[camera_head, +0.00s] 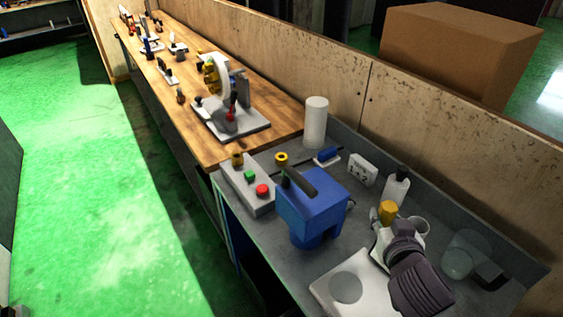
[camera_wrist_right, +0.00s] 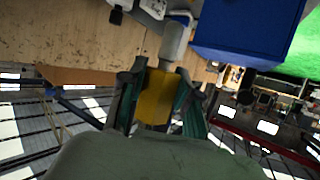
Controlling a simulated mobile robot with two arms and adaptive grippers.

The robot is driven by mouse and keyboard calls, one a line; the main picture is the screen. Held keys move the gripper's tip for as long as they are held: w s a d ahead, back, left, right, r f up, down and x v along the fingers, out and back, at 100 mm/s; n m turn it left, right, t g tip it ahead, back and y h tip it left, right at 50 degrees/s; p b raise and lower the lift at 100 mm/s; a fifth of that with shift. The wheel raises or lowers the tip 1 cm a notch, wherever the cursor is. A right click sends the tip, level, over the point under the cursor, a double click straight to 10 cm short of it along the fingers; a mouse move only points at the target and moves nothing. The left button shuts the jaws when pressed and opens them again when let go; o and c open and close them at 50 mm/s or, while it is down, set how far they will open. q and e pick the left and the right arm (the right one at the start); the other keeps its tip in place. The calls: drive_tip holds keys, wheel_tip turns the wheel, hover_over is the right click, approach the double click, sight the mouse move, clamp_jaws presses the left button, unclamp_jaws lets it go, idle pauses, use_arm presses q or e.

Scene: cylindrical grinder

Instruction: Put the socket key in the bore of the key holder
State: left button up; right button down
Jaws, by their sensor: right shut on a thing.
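My right gripper (camera_head: 388,222) is over the grey bench at the lower right of the head view. In the right wrist view, its dark green fingers (camera_wrist_right: 157,100) are shut around a yellow block-like piece (camera_wrist_right: 155,96), which I take to be the socket key's handle. The yellow end (camera_head: 387,210) also shows at the gripper in the head view. A pale grey cylinder (camera_wrist_right: 172,42) appears beyond it; I cannot tell whether it belongs to the key. I cannot pick out the key holder or its bore with certainty. My left gripper is not in view.
A blue machine housing (camera_head: 312,208) stands left of the gripper, beside a button panel (camera_head: 248,184). A bottle (camera_head: 396,186), a white block marked with digits (camera_head: 363,169), a clear glass (camera_head: 459,262) and a white cylinder (camera_head: 316,122) stand nearby. A wooden wall backs the bench.

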drive_tip(key=shift+w+d+f+n+y, duration=0.25)
drive_tip(key=shift+w+d+n+y, duration=0.3)
drive_tip(key=shift+n+y, duration=0.3)
drive_tip(key=d+n+g+y, duration=0.1)
drive_tip(key=n+y, duration=0.2)
drive_tip(key=s+d+n+g+y, duration=0.1)
drive_tip(key=d+n+y, duration=0.1)
drive_tip(key=n+y, duration=0.1)
drive_tip(key=d+r+n+g+y, duration=0.1)
drive_tip(key=d+n+g+y, duration=0.1)
drive_tip(key=n+y, duration=0.1)
drive_tip(key=shift+s+d+y, duration=0.1)
drive_tip(key=shift+s+y, duration=0.1)
drive_tip(key=shift+y, duration=0.45)
